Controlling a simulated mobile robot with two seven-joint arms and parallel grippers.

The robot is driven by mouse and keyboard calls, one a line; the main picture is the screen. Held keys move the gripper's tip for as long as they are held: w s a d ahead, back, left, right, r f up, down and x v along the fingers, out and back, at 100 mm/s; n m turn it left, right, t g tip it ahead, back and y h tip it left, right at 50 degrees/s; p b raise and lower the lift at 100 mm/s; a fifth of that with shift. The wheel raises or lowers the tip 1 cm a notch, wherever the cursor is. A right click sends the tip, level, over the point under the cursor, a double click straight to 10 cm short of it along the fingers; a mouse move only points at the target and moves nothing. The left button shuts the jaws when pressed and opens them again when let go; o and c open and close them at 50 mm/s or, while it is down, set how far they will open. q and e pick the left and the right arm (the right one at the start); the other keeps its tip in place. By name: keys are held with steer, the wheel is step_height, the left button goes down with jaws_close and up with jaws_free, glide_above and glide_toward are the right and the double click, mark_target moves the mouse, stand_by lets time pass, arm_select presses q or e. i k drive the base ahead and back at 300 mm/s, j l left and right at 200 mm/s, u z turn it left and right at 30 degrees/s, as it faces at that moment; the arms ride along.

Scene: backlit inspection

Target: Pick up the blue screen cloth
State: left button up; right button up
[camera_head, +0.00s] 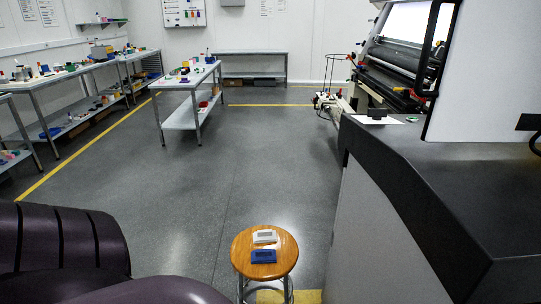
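A small flat blue item (263,258) with a dark patch on top lies on the round wooden seat of a stool (241,255) at the lower middle. It may be the blue screen cloth, but at this size I cannot tell cloth from a packet or case. A white item (265,237) of similar size with a grey patch lies just behind it. Neither of my grippers shows in the head view, and nothing covers the blue item.
A large dark-topped machine cabinet (440,180) stands close to the stool's right. Dark purple rounded parts, likely mine, fill the lower left. Benches with small coloured objects line the left wall, and a metal table (191,82) stands further back. The grey floor between is clear.

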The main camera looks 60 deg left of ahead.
mark_target(267, 256)
steer(key=l+u, duration=0.15)
steer(key=u, duration=0.35)
steer(key=k+l+u, duration=0.15)
steer(key=u, duration=0.35)
steer(key=l+u, duration=0.1)
steer(key=u, duration=0.3)
steer(key=l+u, duration=0.1)
steer(key=u, duration=0.35)
steer(key=i+j, duration=0.1)
steer(key=j, duration=0.2)
steer(key=j+u, duration=0.1)
steer(key=j, duration=0.25)
steer(key=i+j+u, duration=0.45)
steer(key=i+j, duration=0.15)
steer(key=i+j+u, duration=0.25)
steer(key=i, duration=0.25)
steer(key=i+j+u, duration=0.3)
steer(key=i, duration=0.2)
steer(key=i+z, duration=0.3)
steer(key=i, duration=0.25)
steer(key=i+j+z, duration=0.3)
steer(key=i, duration=0.25)
steer(key=i+z, duration=0.25)
steer(key=z, duration=0.15)
steer(key=i+z, duration=0.35)
steer(key=i+j+z, duration=0.1)
steer(key=z, duration=0.3)
